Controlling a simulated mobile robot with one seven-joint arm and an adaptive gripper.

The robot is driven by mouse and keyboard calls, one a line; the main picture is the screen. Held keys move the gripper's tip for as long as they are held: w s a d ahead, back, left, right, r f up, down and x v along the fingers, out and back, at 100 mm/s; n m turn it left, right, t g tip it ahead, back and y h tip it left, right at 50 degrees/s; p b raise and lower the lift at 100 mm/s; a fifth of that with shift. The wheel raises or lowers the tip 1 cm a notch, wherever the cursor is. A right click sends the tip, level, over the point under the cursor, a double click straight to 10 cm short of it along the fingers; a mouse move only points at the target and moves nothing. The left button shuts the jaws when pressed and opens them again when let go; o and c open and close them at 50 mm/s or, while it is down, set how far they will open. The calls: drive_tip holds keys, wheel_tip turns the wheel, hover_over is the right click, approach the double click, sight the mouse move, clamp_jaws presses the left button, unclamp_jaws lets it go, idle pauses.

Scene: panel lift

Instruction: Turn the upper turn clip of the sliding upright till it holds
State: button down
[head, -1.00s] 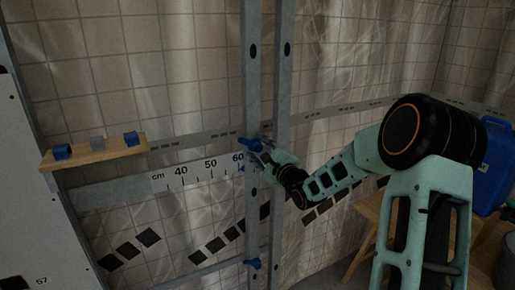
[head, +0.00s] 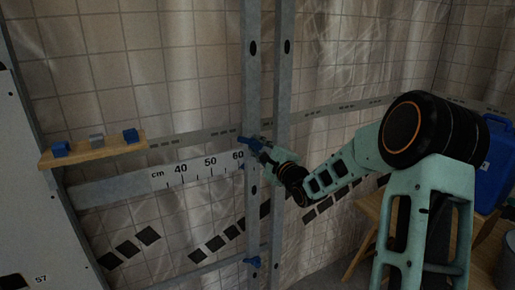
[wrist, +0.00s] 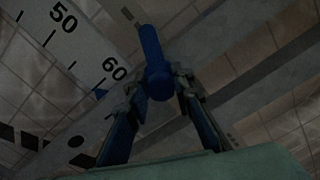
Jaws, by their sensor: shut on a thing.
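The upper turn clip (head: 248,142) is blue and sits on the sliding upright (head: 252,90) near the 60 mark of the scale. In the wrist view the blue clip (wrist: 154,60) has a round hub and a bar pointing up and slightly left. My gripper (head: 264,153) reaches it from the right. In the wrist view the fingers of my gripper (wrist: 158,88) are shut on the clip, one on each side of its hub. The clip's underside and the contact behind the fingers are hidden. The lower turn clip (head: 252,261) is on the same upright.
A scale rail (head: 200,168) marked in cm runs left of the upright. A wooden shelf (head: 95,152) with small blocks juts out at left. A second upright (head: 283,90) stands right of the sliding one. A blue case (head: 492,165) is at far right.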

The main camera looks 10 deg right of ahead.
drive_tip(key=n+b, duration=0.1)
drive_tip(key=n, duration=0.1)
drive_tip(key=n+b, duration=0.3)
drive_tip(key=n, duration=0.1)
drive_tip(key=shift+f+n+b, duration=0.3)
drive_tip(key=shift+n+b, duration=0.1)
drive_tip(key=n+b, duration=0.4)
drive_tip(key=n, duration=0.2)
drive_tip(key=shift+f, duration=0.15)
drive_tip(key=n+b, duration=0.3)
drive_tip(key=n, duration=0.1)
drive_tip(key=shift+n, duration=0.4)
drive_tip(key=shift+d+n+b, duration=0.2)
drive_tip(key=shift+n+b, duration=1.55)
drive_tip(key=shift+n, duration=0.85)
drive_tip(key=c, duration=1.7)
unclamp_jaws()
